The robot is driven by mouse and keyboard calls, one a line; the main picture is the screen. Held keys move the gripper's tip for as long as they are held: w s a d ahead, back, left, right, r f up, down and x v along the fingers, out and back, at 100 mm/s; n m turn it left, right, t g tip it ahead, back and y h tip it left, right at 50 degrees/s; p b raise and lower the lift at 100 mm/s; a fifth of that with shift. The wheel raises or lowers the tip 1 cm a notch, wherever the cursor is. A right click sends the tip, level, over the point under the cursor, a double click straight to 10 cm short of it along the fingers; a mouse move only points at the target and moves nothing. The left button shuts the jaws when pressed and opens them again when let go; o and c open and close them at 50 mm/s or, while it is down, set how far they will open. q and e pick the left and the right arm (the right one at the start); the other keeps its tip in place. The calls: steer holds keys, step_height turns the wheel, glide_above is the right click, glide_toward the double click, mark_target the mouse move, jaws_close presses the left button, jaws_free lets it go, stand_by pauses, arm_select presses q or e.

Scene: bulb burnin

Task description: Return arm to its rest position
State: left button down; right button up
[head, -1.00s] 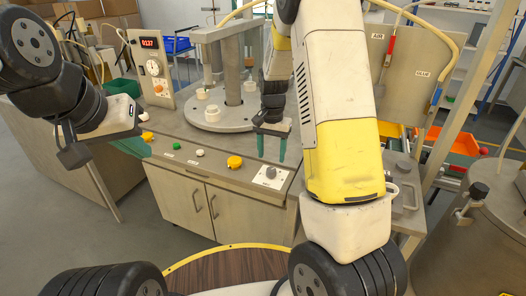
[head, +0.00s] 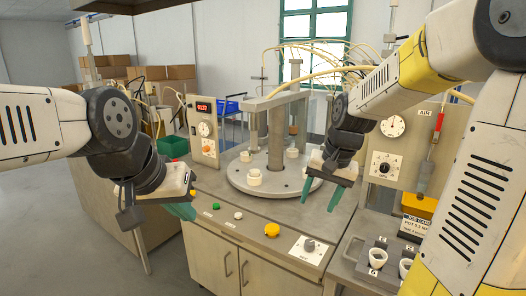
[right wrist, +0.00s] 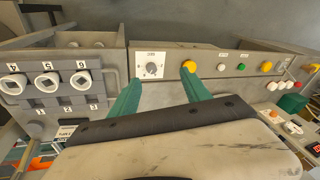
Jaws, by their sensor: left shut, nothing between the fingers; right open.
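My right gripper (head: 324,190) is open and empty in the head view, held above the bench near the round grey turntable (head: 272,182). Its two green fingers stand apart in the right wrist view (right wrist: 160,96), with the console's knob and yellow button beyond them. My left gripper (head: 182,211) is at the left in the head view, in front of the bench's left side; its green fingers are together with nothing between them. Neither gripper touches anything that I can see.
A socket block with white rings (head: 377,258) stands at the right. A panel with a red display (head: 203,130) stands behind on the left. Open floor (head: 90,240) lies at the left.

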steer(key=s+r+n+t, duration=0.1)
steer(key=s+r+n, duration=0.1)
steer(key=s, duration=0.5)
steer(key=s+r+n+t, duration=0.2)
steer(key=s+r, duration=0.3)
steer(key=s, duration=0.2)
steer(key=shift+s+a+t, duration=0.3)
steer(key=shift+s+a, duration=0.1)
